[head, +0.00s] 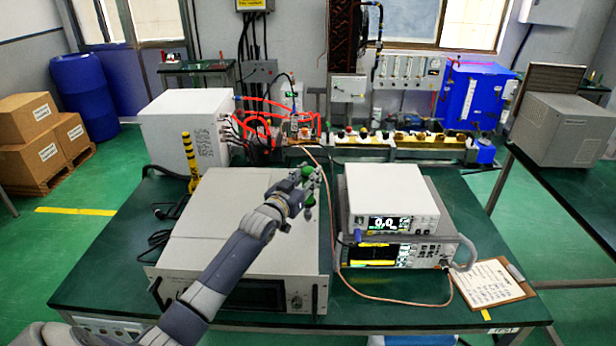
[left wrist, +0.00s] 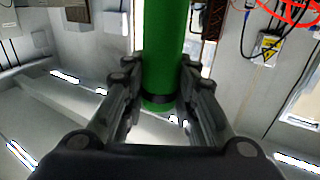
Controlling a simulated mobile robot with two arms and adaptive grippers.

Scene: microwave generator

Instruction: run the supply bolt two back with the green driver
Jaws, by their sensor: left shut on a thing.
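My left gripper (head: 306,186) reaches over the middle of the green table. It is shut on the green driver (head: 308,200), whose green handle shows on both sides of the fingers. In the left wrist view the green handle (left wrist: 163,50) stands between the two fingers (left wrist: 160,97), with a dark band near its lower end. The driver's tip is hard to make out. A white cabinet (head: 178,130) with red cables stands at the back left. I cannot make out the supply bolt two in either view. My right gripper is not in view.
A large grey unit (head: 215,215) lies under my left arm. Stacked instruments with lit displays (head: 392,195) stand to the right, with a clipboard (head: 492,283) beyond. Red cables (head: 270,122) and a fitting rail (head: 400,140) run behind. An orange cable (head: 335,250) crosses the table.

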